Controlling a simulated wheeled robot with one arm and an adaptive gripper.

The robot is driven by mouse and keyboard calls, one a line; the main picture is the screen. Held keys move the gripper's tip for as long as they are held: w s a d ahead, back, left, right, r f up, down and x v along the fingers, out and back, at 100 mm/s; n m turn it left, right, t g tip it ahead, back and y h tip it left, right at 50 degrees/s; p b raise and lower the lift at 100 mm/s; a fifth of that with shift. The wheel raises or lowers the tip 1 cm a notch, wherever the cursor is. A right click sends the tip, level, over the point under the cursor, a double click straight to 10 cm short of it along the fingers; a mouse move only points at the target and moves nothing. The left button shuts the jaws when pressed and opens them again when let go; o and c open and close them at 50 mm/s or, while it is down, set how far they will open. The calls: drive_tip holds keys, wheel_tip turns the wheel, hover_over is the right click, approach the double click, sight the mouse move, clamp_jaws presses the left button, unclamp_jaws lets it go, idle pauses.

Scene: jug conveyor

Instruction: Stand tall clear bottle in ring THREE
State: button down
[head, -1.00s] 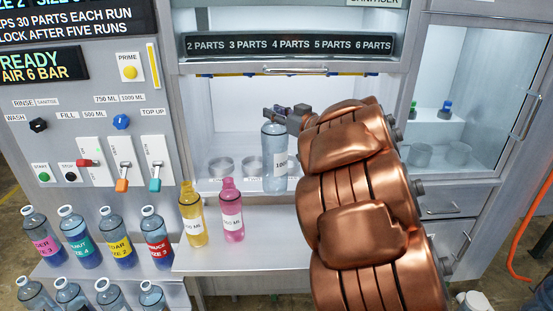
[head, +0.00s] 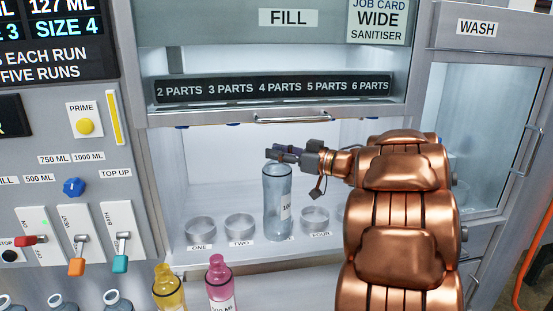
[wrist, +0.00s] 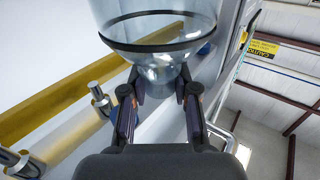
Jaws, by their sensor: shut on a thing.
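The tall clear bottle (head: 277,205) stands upright in the open fill bay, between ring TWO (head: 240,228) and ring FOUR (head: 315,219). My gripper (head: 283,154) comes in from the right and is shut on the bottle's top. In the wrist view the clear bottle (wrist: 155,25) shows beyond and between the fingers (wrist: 158,95).
Ring ONE (head: 201,231) is empty. A yellow bottle (head: 168,288) and a pink bottle (head: 219,284) stand on the front ledge. The raised fill door with its handle (head: 292,118) hangs above my gripper. The bay's left side is free.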

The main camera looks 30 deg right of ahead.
drive_tip(key=w+d+f+p, duration=0.2)
drive_tip(key=w+d+f, duration=0.2)
drive_tip(key=w, duration=0.5)
drive_tip(key=shift+w+d+f+p, duration=0.3)
drive_tip(key=shift+w+d+f, duration=0.05)
drive_tip(key=shift+d, duration=0.8)
drive_tip(key=shift+f, duration=0.15)
drive_tip(key=c, duration=0.9)
unclamp_jaws()
drive_tip(key=b+v, duration=0.1)
drive_tip(key=v, duration=0.5)
drive_tip(key=b+v, duration=0.1)
drive_tip(key=v, duration=0.5)
drive_tip(key=shift+r, duration=0.25)
